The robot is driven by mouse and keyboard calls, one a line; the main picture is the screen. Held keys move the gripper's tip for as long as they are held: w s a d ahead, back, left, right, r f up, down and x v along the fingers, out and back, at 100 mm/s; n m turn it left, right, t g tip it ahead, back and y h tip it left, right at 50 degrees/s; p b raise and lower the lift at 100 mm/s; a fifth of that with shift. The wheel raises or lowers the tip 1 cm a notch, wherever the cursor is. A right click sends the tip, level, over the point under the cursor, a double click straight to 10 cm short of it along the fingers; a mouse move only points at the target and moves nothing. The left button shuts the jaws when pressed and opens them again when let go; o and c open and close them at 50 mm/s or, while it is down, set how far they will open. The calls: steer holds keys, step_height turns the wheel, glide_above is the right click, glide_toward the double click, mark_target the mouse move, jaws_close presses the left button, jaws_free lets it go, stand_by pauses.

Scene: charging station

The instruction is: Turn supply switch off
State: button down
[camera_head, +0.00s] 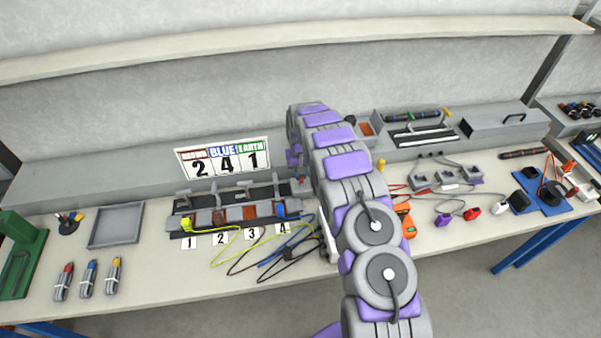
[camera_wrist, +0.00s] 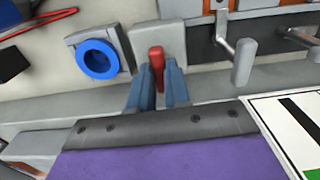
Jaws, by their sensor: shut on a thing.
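The supply switch shows in the wrist view as a red lever (camera_wrist: 156,57) on a light grey plate (camera_wrist: 158,33). My gripper (camera_wrist: 158,82) has its two blue-grey fingers on either side of the lever, shut on it. The lever's top shows between the fingertips; its lower part is hidden by the fingers. In the head view my arm reaches over the bench toward the back panel and hides most of the switch area. My fingers cannot be made out there.
A round blue socket (camera_wrist: 97,59) sits beside the switch in the wrist view. A metal lever handle (camera_wrist: 243,62) stands on the other side. The workbench (camera_head: 160,275) holds a number board (camera_head: 224,158), a terminal block with loose wires and an empty grey tray (camera_head: 116,226).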

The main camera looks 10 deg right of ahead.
steer(key=shift+w+r, duration=0.15)
steer(key=c, duration=1.1)
jaws_free()
step_height(320, 180, up, 17)
steer(key=shift+r+p, duration=0.1)
steer(key=shift+p, duration=0.5)
